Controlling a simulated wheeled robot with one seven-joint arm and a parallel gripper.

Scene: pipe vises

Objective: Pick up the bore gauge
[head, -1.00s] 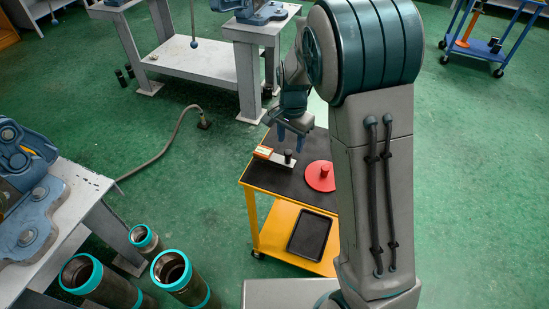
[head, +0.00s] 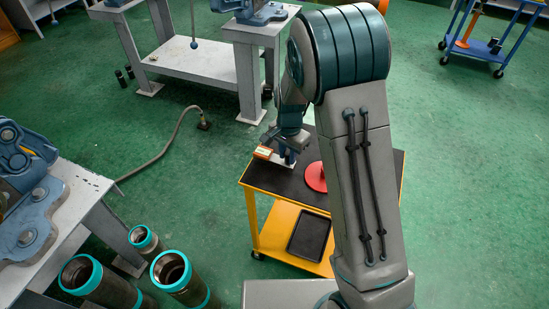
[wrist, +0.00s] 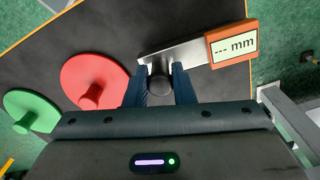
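The bore gauge has an orange display box (wrist: 232,44) reading "--- mm", a flat silver bar and a dark round knob (wrist: 159,86). It lies on the black top of the yellow cart, and in the head view its orange box (head: 263,153) shows left of my gripper. My gripper (head: 287,158) is down at the gauge. The gauge still appears to rest on the cart top.
A red disc with a peg (wrist: 94,84) lies close to my gripper, and a green disc with a peg (wrist: 32,112) lies beyond it. The yellow cart (head: 270,240) carries a black tray (head: 309,235) on its lower shelf. A grey bench (head: 190,65) stands behind.

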